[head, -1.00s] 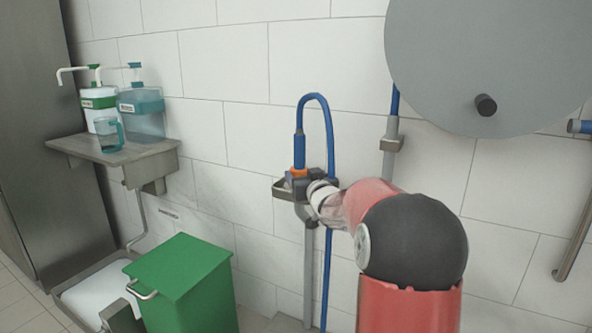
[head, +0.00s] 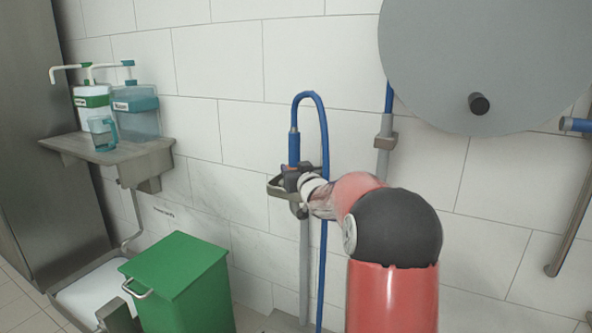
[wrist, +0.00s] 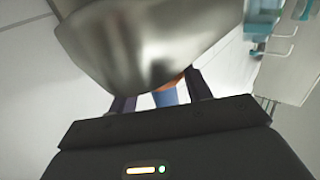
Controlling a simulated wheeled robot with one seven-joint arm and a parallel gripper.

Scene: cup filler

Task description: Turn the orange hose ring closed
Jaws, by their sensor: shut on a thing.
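The orange hose ring (wrist: 170,84) shows as a small orange patch between my fingers in the wrist view, with the blue hose (wrist: 166,98) beside it. In the head view the blue hose (head: 295,145) comes down into a metal wall holder (head: 274,188). There my gripper (head: 291,174) is at the ring, just below the hose's thick blue end, and covers nearly all of it. My gripper (wrist: 161,92) is shut on the ring, one finger on each side. A metal part covers much of the wrist view, so the contact and the ring's turn angle are hidden.
A large grey disc with a dark knob (head: 479,103) is at the upper right. A green bin (head: 178,275) stands at lower left. A metal shelf (head: 150,160) holds two pump containers and a teal jug (head: 102,133).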

